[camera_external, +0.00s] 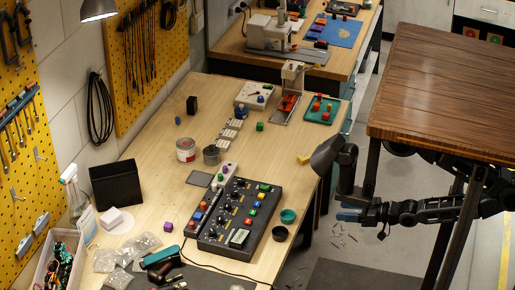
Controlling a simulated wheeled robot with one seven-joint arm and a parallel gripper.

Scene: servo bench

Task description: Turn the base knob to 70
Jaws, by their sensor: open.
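A dark control box (240,219) lies on the wooden bench, with a column of small black knobs, several coloured buttons and a pale display (239,237). The labels are too small to read, so I cannot tell which knob is the base knob or where it points.
A teal cup (288,216) and a dark cup (280,233) stand right of the box. A yellow block (304,160) lies near the bench edge. A brown table (450,90) stands above my arm at right.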

